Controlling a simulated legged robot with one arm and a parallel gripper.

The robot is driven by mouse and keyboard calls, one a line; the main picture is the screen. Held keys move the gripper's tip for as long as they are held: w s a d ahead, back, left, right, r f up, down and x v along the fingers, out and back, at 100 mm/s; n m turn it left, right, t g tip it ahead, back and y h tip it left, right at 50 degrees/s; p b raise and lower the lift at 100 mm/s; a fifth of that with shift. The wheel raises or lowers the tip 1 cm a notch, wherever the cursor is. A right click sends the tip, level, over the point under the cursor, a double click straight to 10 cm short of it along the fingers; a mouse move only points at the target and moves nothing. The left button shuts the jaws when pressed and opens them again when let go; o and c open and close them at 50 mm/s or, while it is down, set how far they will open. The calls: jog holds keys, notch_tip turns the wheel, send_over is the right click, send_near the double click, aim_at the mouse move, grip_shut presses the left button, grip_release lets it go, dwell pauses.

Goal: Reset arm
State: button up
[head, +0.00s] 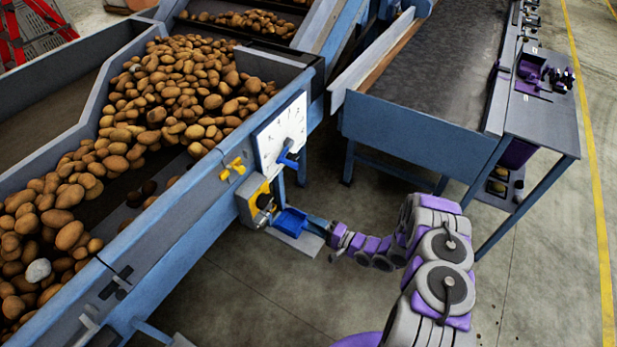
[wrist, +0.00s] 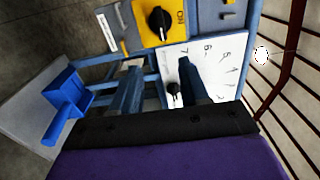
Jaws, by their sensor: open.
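My arm, purple and grey, reaches in from the lower right in the head view. My gripper (head: 316,221) is at its end, low in front of the blue machine frame. In the head view the dial (head: 272,135) carries a blue lever (head: 287,153). A yellow switch box (head: 254,200) with a black knob (wrist: 160,22) is below the dial.
A blue handled part (head: 290,221) on a grey plate (head: 305,243) is close to my gripper. The potato hopper (head: 165,240) lies left, a conveyor (head: 440,60) behind, and a blue side table (head: 545,125) right. Open concrete floor (head: 270,295) lies in front.

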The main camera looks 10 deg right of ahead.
jog(key=w+d+r+n+g+h, duration=0.1)
jog(key=w+d+r+n+h, duration=0.1)
jog(key=w+d+r+h, duration=0.3)
jog(key=w+d+r+n+g+h, duration=0.1)
jog(key=w+d+r+n+h, duration=0.15)
jog(key=w+d+h, duration=0.35)
jog(key=s+d+r+g+h, duration=0.1)
jog(key=s+d+r+h, duration=0.25)
jog(key=r, duration=0.45)
jog(key=s+d+r+g+h, duration=0.1)
jog(key=s+d+r+h, duration=0.1)
jog(key=s+d+r, duration=0.45)
jog(key=s+a+r+g, duration=0.2)
jog(key=s+a+r, duration=0.1)
jog(key=s+r, duration=0.4)
jog(key=s+a+r+g, duration=0.2)
jog(key=s+a+r, duration=0.15)
jog(key=s, duration=0.55)
jog(key=s+a+r+n+g, duration=0.1)
jog(key=s+a+r, duration=0.1)
jog(key=s, duration=0.6)
jog(key=s+a+r+n+g+y, duration=0.1)
jog(key=s+a+g, duration=0.1)
jog(key=s+a, duration=0.3)
jog(key=s+a+r+n+g+y, duration=0.1)
jog(key=s+a+r, duration=0.1)
jog(key=s, duration=0.9)
jog(key=shift+s+a+r+g, duration=0.3)
jog(key=shift+s+a+g, duration=0.1)
jog(key=shift+a, duration=0.3)
